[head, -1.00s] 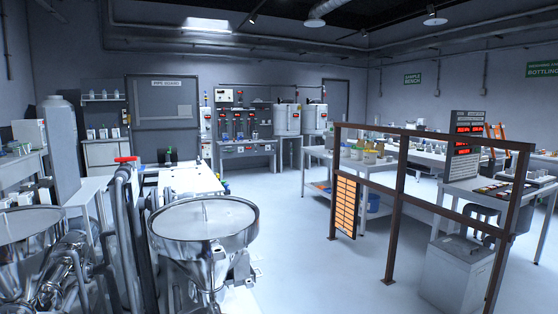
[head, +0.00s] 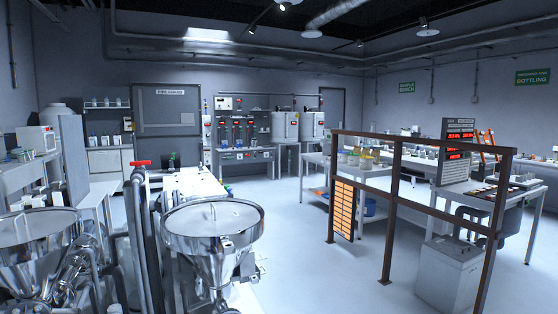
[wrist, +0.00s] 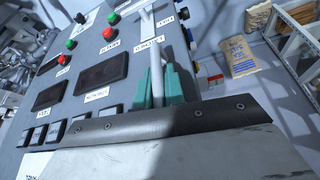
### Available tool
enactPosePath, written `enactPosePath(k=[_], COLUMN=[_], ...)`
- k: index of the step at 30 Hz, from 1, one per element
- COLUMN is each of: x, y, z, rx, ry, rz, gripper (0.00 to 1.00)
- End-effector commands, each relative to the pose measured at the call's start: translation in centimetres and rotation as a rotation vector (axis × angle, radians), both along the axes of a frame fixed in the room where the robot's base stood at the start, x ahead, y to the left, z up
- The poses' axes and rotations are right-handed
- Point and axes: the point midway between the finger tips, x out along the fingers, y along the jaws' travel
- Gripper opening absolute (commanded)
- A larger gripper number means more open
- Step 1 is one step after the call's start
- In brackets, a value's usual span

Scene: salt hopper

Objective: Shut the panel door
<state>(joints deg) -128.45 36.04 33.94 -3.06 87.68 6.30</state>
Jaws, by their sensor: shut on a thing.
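In the wrist view, the teal fingers of my gripper (wrist: 163,86) are shut on a pale grey handle (wrist: 156,58). The handle stands on the face of a grey control panel (wrist: 85,65). The panel carries red and green buttons, dark displays and small labels, which are mostly too blurred to read. A dark strip with screws (wrist: 165,121) and a pale plate (wrist: 190,155) fill the bottom of the wrist view and hide the gripper's base. I cannot tell which part is the panel door or how far open it stands. My gripper does not show in the head view.
Steel hoppers (head: 213,216) stand at the front left. A brown frame (head: 395,190) with an orange panel (head: 343,208) stands at the right. Floor is clear between them. A paper sack (wrist: 238,52) lies beside the control panel in the wrist view.

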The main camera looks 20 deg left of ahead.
Motion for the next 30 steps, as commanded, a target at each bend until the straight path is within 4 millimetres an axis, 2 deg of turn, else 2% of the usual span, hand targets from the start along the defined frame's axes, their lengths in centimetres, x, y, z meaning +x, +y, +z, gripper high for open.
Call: enactPosePath(k=[6,7,8,23,30], x=[-0.4,-0.4,-0.4,0.0,0.4], y=[-0.3,-0.3,-0.3,-0.1,-0.8], z=[0.3,0.3,0.3,0.1,2.1], rx=[0.002,0.002,0.002,0.000,0.002], ry=[0.006,0.006,0.006,0.001,0.003], rz=[0.007,0.007,0.007,0.000,0.001], gripper=[0.00,0.14,0.20,0.20,0.20])
